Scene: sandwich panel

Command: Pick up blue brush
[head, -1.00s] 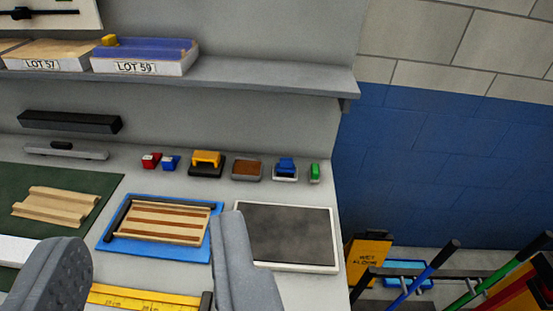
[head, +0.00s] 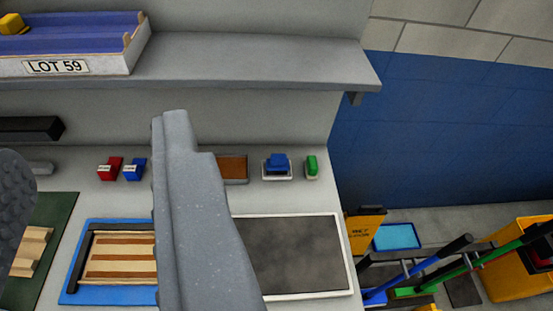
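A small blue block-like piece (head: 277,163) sits on a pale tray at the back right of the bench; I cannot tell if it is a brush. A long blue-handled tool (head: 425,267) with a blue head leans low at the right, beyond the bench; its lower end is partly cut off. My gripper (head: 92,140) is open and empty, its two grey fingers wide apart over the bench. The right finger hides the middle of the bench, including what stood left of the brown block. The blue block and the long tool are both right of the fingers.
A green block (head: 312,167), brown block (head: 234,168), red block (head: 110,168) and small blue block (head: 134,169) line the bench back. A dark panel (head: 295,255) lies in front. A shelf (head: 250,65) overhangs. A green-handled tool (head: 500,250) and yellow sign (head: 363,230) stand right.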

